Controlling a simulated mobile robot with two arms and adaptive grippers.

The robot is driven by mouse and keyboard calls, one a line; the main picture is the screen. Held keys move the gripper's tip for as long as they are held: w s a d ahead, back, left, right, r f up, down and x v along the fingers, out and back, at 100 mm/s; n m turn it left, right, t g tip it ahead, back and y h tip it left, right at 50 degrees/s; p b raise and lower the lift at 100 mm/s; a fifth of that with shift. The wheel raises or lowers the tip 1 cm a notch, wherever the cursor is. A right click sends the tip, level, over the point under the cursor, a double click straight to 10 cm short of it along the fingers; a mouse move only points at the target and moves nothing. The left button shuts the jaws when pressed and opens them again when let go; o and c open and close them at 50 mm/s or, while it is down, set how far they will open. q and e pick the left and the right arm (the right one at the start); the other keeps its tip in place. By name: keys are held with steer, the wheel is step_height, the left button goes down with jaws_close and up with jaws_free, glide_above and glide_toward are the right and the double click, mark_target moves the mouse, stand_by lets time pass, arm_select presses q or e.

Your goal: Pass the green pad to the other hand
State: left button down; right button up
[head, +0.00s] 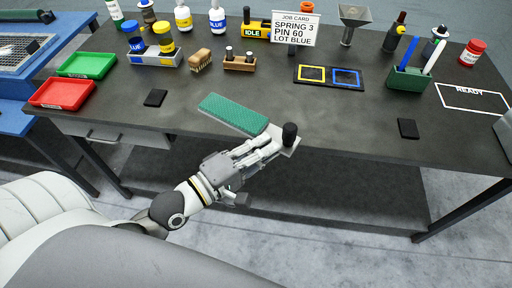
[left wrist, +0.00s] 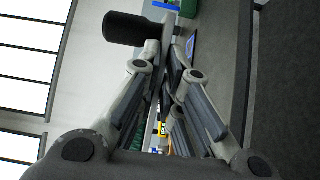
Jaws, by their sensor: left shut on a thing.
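The green pad (head: 233,114) is a long flat strip with a light grey edge. A light grey end plate with an upright black knob (head: 289,134) continues its line at the right. My left gripper (head: 269,143) is shut on it near this grey end, with the fingers over the front edge. The pad appears over the front part of the table; whether it touches the tabletop I cannot tell. My right gripper is not in view.
The dark table (head: 340,125) has free room right of the knob. Red (head: 62,95) and green trays (head: 87,65) stand left.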

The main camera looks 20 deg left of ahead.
mark_target(285, 143)
arm_select(q)
steer(key=shift+w+d+r+m+g+h, duration=0.25)
steer(key=shift+d+m+g+h, duration=0.35)
steer(key=shift+h, duration=0.2)
steer(key=shift+w+d+r+m+g+h, duration=0.25)
steer(key=shift+d+m+g+h, duration=0.2)
steer(key=shift+m+h, duration=0.3)
steer(key=shift+w+d+r+m+g+h, duration=0.15)
steer(key=shift+w+d+m+g+h, duration=0.1)
steer(key=shift+d+m+g+h, duration=0.45)
steer(key=shift+w+g+h, duration=0.15)
steer(key=shift+g+h, duration=0.2)
steer(key=shift+h, duration=0.2)
steer(key=shift+w+d+r+m+g+h, duration=0.15)
steer(key=shift+d+r+m+g+h, duration=0.15)
steer(key=shift+d+m+h, duration=0.2)
steer(key=shift+w+g, duration=0.1)
steer(key=shift+g, duration=0.2)
steer(key=shift+a+m, duration=0.1)
steer(key=shift+m, duration=0.15)
